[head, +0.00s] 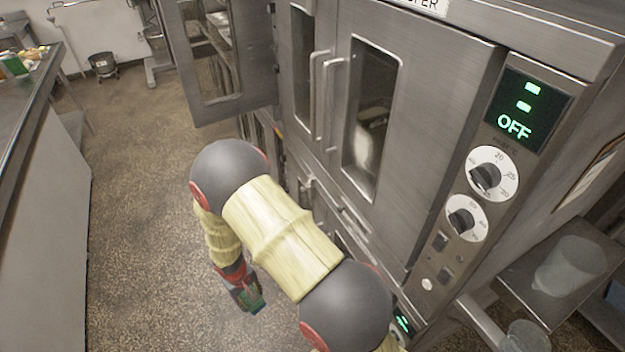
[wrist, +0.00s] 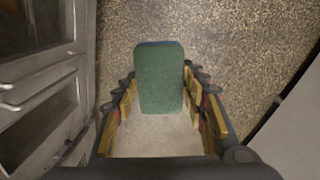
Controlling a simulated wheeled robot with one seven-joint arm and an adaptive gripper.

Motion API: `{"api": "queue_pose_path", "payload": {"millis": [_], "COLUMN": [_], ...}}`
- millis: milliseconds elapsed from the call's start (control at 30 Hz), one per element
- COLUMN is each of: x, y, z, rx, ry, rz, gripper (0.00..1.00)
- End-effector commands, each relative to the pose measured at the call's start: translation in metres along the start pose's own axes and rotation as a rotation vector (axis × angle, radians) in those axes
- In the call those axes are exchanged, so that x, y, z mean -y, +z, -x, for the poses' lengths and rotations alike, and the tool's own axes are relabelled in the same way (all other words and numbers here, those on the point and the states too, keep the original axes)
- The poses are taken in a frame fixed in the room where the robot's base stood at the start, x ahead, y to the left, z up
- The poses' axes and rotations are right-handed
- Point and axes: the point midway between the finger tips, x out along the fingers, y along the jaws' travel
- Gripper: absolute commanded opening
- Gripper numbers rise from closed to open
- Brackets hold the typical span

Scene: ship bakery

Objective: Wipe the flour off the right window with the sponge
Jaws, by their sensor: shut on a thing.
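The green sponge (wrist: 159,78) is held between the fingers of my gripper (wrist: 160,100) in the wrist view, its far end sticking out past the fingertips. In the head view the sponge (head: 256,303) shows small and green at the end of my gripper (head: 248,294), low over the floor, left of the oven and apart from it. The right window (head: 372,95) is a tall dark pane in the closed right oven door. A whitish patch shows on its lower part; I take it for flour. The left window (head: 302,60) is partly in view and looks dark.
Two vertical handles (head: 328,95) stand out between the oven doors. A control panel (head: 490,180) reading OFF is on the right. A cabinet door (head: 222,60) stands open at the back. A steel counter (head: 30,110) runs along the left. The floor (head: 140,200) between is clear.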

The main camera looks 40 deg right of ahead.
Motion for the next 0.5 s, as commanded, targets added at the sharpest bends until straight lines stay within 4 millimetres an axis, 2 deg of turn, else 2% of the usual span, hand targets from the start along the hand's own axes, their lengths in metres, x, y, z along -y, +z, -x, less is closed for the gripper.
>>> {"api": "queue_pose_path", "payload": {"millis": [267, 500], "x": [-0.027, -0.072], "y": [0.029, 0.060], "z": [0.020, 0.050], "rx": [-0.009, -0.004], "ry": [0.132, 0.341], "rz": [-0.031, -0.108], "gripper": [0.22, 0.22]}}
